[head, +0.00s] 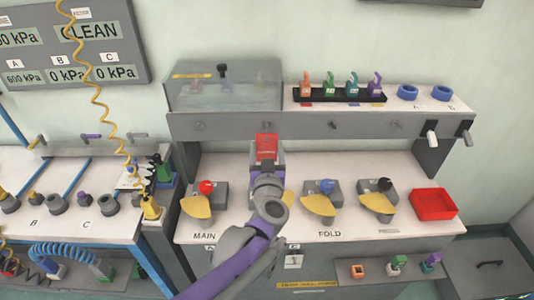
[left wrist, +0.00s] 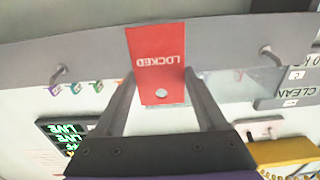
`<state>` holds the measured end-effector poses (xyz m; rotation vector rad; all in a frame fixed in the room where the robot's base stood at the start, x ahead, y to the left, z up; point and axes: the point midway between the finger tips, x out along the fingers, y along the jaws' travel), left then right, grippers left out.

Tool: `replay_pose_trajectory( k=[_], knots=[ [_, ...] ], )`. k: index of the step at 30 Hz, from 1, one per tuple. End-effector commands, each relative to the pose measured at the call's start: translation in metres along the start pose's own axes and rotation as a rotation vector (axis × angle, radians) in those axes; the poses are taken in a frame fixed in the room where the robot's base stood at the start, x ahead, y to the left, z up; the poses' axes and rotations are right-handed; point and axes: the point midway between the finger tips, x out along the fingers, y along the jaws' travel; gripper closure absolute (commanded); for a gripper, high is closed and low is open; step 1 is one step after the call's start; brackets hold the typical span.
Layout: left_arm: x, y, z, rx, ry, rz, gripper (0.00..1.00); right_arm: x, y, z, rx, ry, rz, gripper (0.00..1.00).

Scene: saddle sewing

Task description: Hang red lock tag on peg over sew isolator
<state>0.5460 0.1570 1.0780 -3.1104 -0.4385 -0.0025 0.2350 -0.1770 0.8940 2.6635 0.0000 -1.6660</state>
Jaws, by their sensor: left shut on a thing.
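My left gripper (head: 266,158) is shut on the red lock tag (head: 266,144), held upright in front of the grey shelf rail. In the left wrist view the tag (left wrist: 158,65) reads LOCKED upside down, has a light hole, and sits between the two fingers (left wrist: 160,100). Pegs show on the rail to the left (head: 198,126) and right (head: 332,125) of the tag; the peg behind the tag is hidden. The sew isolator, between MAIN and FOLD, is mostly hidden by my arm; a yellow edge (head: 288,198) shows. My right gripper is not in view.
The main isolator (head: 206,188) has a red knob, the fold isolator (head: 327,187) a blue one. A black-knobbed isolator (head: 383,186) and red tray (head: 433,204) stand further right. A clear box (head: 225,90) and coloured tags in a rack (head: 340,95) sit on the shelf.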

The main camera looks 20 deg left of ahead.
Motion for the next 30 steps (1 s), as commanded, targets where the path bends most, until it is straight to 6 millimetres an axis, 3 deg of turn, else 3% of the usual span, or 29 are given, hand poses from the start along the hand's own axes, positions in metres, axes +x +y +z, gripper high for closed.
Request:
replay_pose_trajectory(
  k=[30],
  knots=[
    [0.061,0.0,0.007,0.0,0.0,-0.001,0.67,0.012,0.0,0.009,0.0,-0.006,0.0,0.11]
  ],
)
